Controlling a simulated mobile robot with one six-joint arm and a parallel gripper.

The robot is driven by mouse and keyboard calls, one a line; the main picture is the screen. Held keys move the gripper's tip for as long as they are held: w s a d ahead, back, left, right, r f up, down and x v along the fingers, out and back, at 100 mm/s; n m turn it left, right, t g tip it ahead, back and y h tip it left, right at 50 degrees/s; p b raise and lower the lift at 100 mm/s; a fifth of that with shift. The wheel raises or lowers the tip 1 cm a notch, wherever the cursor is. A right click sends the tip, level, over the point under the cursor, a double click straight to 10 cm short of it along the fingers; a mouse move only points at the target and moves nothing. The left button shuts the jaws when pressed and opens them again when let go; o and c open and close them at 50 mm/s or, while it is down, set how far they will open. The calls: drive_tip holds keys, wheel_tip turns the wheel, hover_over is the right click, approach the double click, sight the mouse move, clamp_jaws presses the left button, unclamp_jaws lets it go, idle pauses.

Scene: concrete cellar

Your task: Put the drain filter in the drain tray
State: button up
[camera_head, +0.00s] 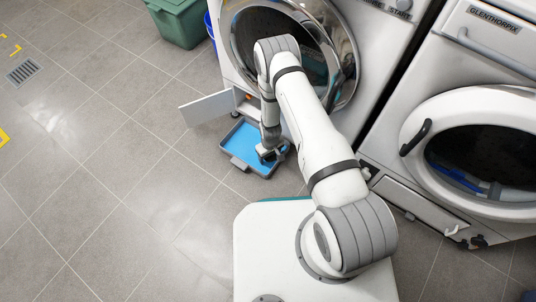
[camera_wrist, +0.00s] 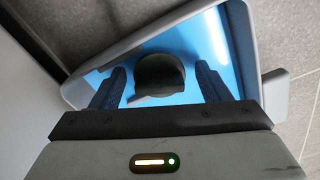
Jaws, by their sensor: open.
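The drain tray (camera_head: 238,138) is a grey-rimmed tray with a blue floor. It sits on the floor below the open flap of the left washing machine. In the wrist view the tray (camera_wrist: 110,57) fills much of the picture. The drain filter (camera_wrist: 160,68), a dark rounded piece, shows over the blue floor between my fingers and appears to rest there. My gripper (camera_wrist: 160,82) is open, with a finger on each side of the filter and blue visible between. In the head view my gripper (camera_head: 269,154) is low at the tray's right side, and the filter cannot be told apart.
The open white flap (camera_head: 207,108) stands out left of the lower opening (camera_head: 246,103) of the left washing machine (camera_head: 230,62). A second washer (camera_head: 480,110) stands at the right. A green bin (camera_head: 178,20) is at the back. The tiled floor at left is clear around a drain grate (camera_head: 23,71).

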wheel_tip(320, 180, up, 12)
drive_tip(key=p, duration=0.5)
drive_tip(key=shift+r, duration=0.2)
